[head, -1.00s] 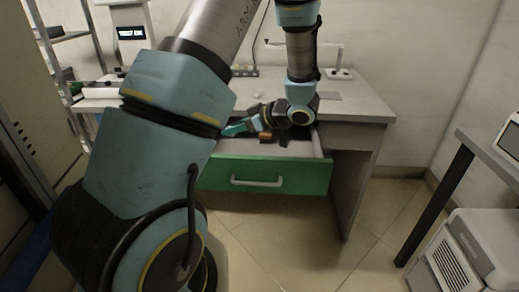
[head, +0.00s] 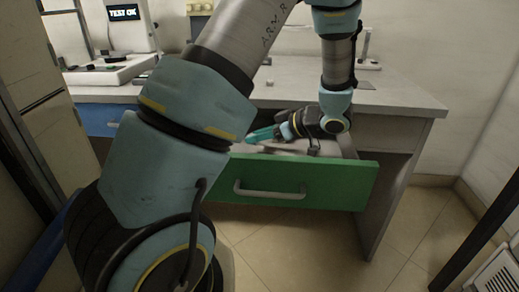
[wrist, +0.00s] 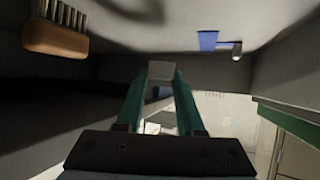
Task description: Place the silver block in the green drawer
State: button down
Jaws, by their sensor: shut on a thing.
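The green drawer (head: 325,186) is pulled open under the desk, with a grey handle on its front. My gripper (head: 262,134) has teal fingers and is low at the drawer opening, behind the green front. In the wrist view my gripper (wrist: 161,88) is shut on the silver block (wrist: 161,70), a small grey block between the fingertips. The drawer's green front edge also shows at right in the wrist view (wrist: 292,123). The block is hidden in the head view, and I cannot tell whether it touches the drawer floor.
A brush (wrist: 56,36) with a wooden back lies in the drawer at the wrist view's upper left. The desk (head: 400,97) is above the drawer; a blue drawer (head: 100,119) is at left.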

jog(key=shift+f+b, duration=0.35)
jog(key=shift+f, duration=1.6)
jog(key=c, duration=0.5)
grip_release()
jog(key=shift+f, duration=0.15)
jog(key=shift+s+d+r, duration=0.1)
jog(key=shift+d+r, duration=0.05)
jog(key=shift+r, duration=0.15)
jog(key=p+v, duration=0.1)
jog(key=v, duration=0.6)
jog(key=shift+s, duration=0.1)
